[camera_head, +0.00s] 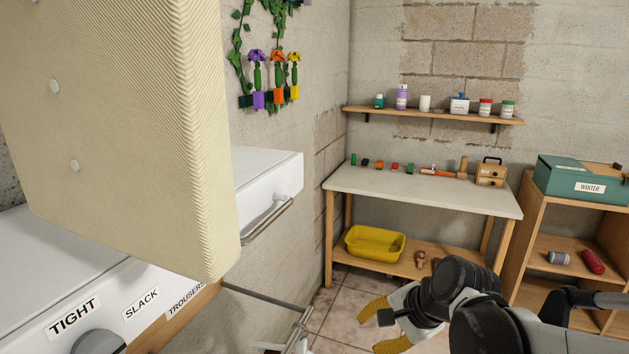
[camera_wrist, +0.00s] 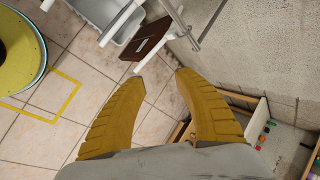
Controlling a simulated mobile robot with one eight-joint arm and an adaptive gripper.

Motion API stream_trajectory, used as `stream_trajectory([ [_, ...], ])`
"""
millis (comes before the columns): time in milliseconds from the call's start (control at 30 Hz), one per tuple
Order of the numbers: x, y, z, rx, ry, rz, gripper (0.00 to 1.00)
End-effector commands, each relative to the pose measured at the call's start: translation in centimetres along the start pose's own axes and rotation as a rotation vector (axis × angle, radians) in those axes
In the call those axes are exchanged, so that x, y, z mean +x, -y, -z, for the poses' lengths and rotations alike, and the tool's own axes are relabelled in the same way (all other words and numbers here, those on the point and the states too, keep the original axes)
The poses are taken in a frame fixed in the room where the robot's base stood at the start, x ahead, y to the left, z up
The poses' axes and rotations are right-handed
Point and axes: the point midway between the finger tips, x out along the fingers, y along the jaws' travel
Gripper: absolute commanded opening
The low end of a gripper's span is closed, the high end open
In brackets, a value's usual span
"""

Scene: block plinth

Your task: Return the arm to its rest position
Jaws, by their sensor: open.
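My gripper (camera_head: 369,330) shows at the bottom of the head view, in front of the workbench. Its two yellow fingers are spread apart. In the wrist view my gripper (camera_wrist: 160,77) points down past the floor tiles, and nothing is between its fingers. My dark arm runs from the gripper to the lower right of the head view. The gripper appears clear of the workbench (camera_head: 425,192) and the floor.
A large cream padded board (camera_head: 130,130) fills the left of the head view, by a white surface labelled TIGHT, SLACK and TROUSERS. A yellow tub (camera_head: 375,243) sits on the bench's lower shelf. A wooden shelf unit (camera_head: 530,245) stands right.

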Motion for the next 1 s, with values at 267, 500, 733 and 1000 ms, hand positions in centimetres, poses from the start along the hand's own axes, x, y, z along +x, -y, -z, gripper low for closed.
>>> stream_trajectory([
  [267,-7.7,-6.2,-1.6,-0.647,-0.212,-0.115,0.39],
  [500,-10.8,-10.0,-1.9,-1.03,-0.311,-0.226,0.39],
  [733,-11.3,-10.8,-1.9,-1.118,-0.329,-0.255,0.39],
  [1000,-11.3,-10.8,-1.9,-1.114,-0.328,-0.254,0.39],
])
